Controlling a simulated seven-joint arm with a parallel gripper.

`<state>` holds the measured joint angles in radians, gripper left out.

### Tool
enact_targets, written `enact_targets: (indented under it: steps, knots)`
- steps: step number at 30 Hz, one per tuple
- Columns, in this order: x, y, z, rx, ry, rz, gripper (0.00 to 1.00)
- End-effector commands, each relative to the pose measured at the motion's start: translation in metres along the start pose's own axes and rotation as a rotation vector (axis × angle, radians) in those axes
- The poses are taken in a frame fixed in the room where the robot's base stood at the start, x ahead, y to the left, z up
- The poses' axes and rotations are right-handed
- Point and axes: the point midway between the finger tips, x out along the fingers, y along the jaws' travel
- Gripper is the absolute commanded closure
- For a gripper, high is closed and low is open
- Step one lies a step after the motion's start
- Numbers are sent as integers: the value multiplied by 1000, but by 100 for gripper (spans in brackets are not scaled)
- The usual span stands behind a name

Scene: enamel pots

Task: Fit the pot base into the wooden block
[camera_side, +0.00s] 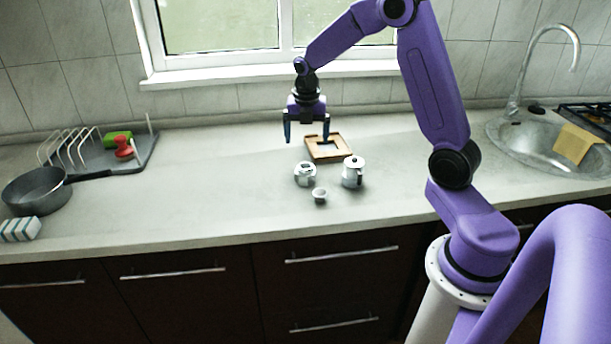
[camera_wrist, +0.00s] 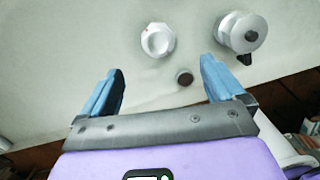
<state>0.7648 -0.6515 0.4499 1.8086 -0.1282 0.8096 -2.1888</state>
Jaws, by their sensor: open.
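A white, angular-sided pot piece, which looks like the pot base (camera_side: 305,175), stands upright on the counter. It also shows in the wrist view (camera_wrist: 157,40), beyond and between my fingers. The wooden block (camera_side: 315,154), a flat brown piece with a pale middle, lies behind it on the counter; it is not in the wrist view. My gripper (camera_side: 307,138) is open and empty, pointing down above the counter, behind the pot base and at the left of the wooden block. In the wrist view, both blue fingers (camera_wrist: 162,72) are spread apart.
A white lidded pot (camera_side: 353,173) with a dark handle stands right of the base. A small cup-like piece (camera_side: 319,195) stands in front. A pan (camera_side: 37,191), sponge (camera_side: 20,229) and dish rack (camera_side: 92,155) are far left; a sink (camera_side: 540,150) is right. The left-middle counter is clear.

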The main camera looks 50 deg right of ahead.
Motion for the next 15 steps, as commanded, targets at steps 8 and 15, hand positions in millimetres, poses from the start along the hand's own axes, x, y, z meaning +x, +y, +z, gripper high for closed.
enact_targets:
  steps: [8,15]
  knots:
    - [49,0,-1,1,2,-2,5]
    - [65,0,0,0,0,0,5]
